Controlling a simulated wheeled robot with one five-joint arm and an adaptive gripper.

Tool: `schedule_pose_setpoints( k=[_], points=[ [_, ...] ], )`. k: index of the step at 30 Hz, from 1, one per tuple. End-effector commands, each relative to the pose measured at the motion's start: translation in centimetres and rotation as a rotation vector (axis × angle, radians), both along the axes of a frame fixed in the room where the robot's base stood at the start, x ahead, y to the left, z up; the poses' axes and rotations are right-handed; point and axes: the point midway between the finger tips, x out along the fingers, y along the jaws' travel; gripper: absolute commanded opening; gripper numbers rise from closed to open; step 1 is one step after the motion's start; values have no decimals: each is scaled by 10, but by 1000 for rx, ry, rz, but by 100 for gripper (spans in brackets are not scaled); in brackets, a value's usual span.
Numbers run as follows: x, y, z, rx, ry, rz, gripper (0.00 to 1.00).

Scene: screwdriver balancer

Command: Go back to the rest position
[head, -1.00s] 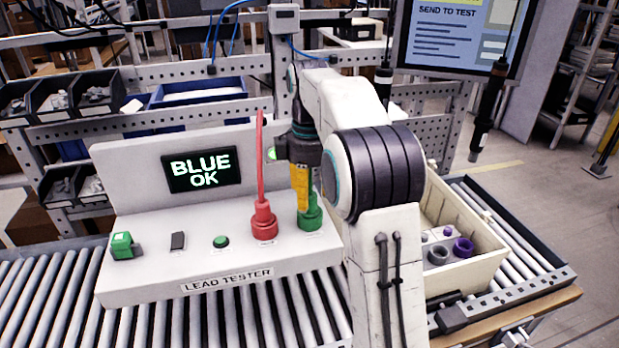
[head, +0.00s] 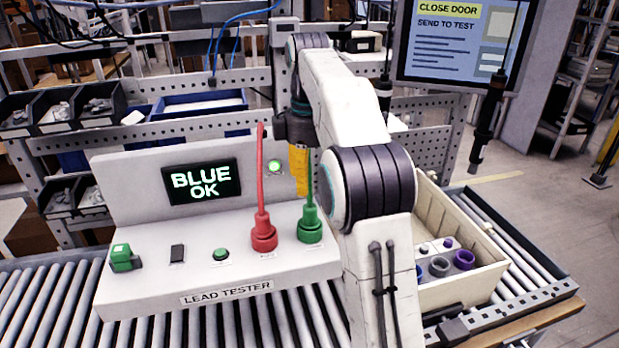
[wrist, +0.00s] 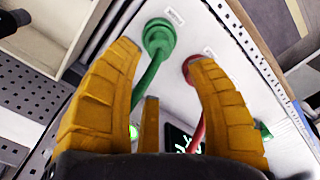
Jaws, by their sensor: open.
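My gripper (head: 300,170) has orange fingers and hangs above the lead tester (head: 150,285), close to the green lead. In the wrist view my gripper (wrist: 172,85) has its fingers spread, with nothing between them. The green plug (head: 310,228) and the red plug (head: 263,235) stand upright on the tester, each with its lead rising. In the wrist view the green plug (wrist: 159,35) and the red plug (wrist: 190,65) show beyond the fingertips, apart from them. The tester's screen (head: 202,182) reads BLUE OK. My arm hides the tester's right end.
A cream bin (head: 470,285) with blue, grey and purple rings is right of my arm. A hanging screwdriver (head: 487,125) is at the right. A monitor (head: 455,40) reads CLOSE DOOR, SEND TO TEST. Parts bins (head: 60,110) line the left back. Rollers (head: 40,310) run under the tester.

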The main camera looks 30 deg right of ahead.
Motion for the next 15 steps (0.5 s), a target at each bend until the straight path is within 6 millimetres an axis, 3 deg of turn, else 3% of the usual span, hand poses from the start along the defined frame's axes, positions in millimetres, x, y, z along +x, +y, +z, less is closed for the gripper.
schedule_pose_setpoints(
  k=[10,15],
  points=[
    [-1,1,1,-1,-2,-3,52],
    [-11,9,5,-5,-23,-42,52]
  ],
)
